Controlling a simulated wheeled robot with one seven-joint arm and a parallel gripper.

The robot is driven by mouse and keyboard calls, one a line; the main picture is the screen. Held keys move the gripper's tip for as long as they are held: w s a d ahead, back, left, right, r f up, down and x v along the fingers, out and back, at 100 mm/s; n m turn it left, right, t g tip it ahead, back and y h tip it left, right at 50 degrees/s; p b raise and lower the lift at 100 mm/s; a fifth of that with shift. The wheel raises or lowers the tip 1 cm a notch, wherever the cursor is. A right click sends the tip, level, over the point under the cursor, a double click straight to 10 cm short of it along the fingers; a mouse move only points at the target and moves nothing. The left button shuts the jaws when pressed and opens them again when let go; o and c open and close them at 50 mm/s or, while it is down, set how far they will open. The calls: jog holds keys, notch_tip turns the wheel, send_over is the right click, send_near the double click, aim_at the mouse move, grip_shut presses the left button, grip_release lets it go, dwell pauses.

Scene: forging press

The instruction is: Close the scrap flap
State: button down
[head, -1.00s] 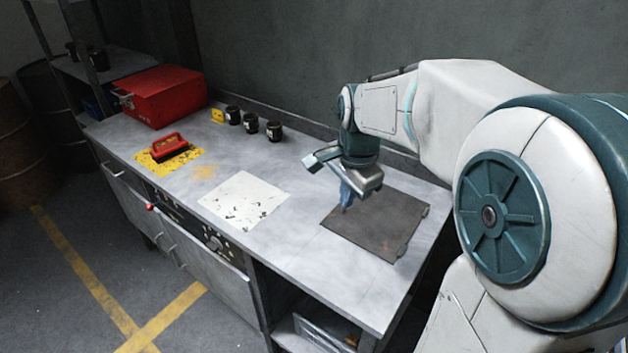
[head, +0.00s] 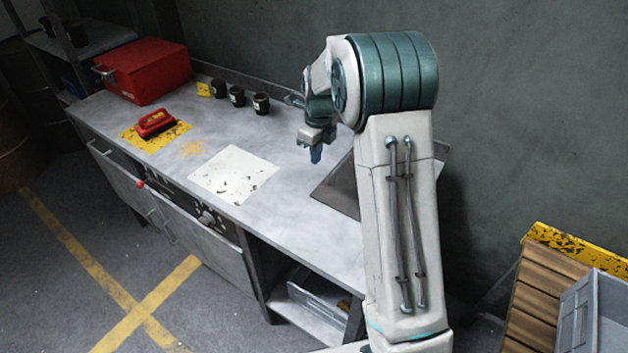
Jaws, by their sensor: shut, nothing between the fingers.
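The scrap flap appears to be the dark metal plate (head: 336,187) at the right end of the grey workbench. It looks to lie flat, level with the top. My arm hides its right part, so I cannot see its far edge or any hinge. My gripper (head: 316,157) points down with its blue fingers together and empty. It is above the bench by the plate's left edge, and I see no contact.
A grey crate (head: 598,318) on a wooden pallet stands at the right.

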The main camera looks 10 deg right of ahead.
aim_at(314, 191)
jog(key=f+p, duration=0.1)
jog(key=f, duration=0.4)
jog(key=f+p, duration=0.1)
jog(key=f, duration=0.4)
jog(key=shift+w+a+f, duration=0.15)
jog(key=shift+w+f, duration=0.05)
jog(key=shift+f, duration=0.1)
jog(key=shift+f, duration=0.1)
